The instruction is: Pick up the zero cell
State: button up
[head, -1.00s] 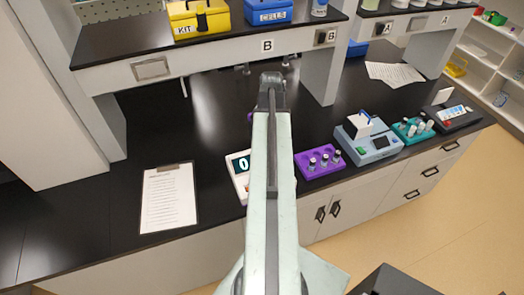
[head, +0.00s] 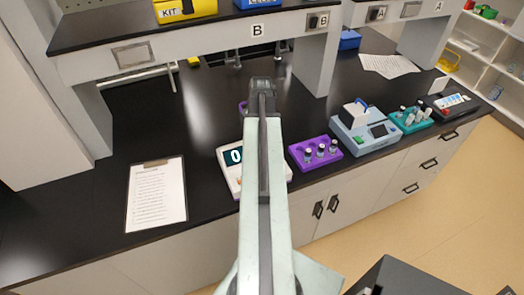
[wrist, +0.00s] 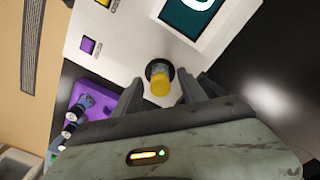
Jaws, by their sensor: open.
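A small cell with a yellow top (wrist: 160,80) stands upright in a dark round socket on the white meter (wrist: 125,50) in the wrist view. It is probably the zero cell; no label on it can be read. My gripper (wrist: 161,91) is open, with one finger on each side of the cell and nothing clamped. In the head view the white meter (head: 232,157) with its dark display is partly hidden behind my arm. The cell and my fingertips are hidden there.
A purple rack (head: 315,165) with several vials stands right of the meter; it also shows in the wrist view (wrist: 82,97). Further right are a blue-grey instrument (head: 365,145) and a teal rack (head: 411,128). A clipboard (head: 157,195) lies left. The shelf (head: 190,45) overhangs the back.

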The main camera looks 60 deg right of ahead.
grip_shut()
jog(key=shift+r, duration=0.2)
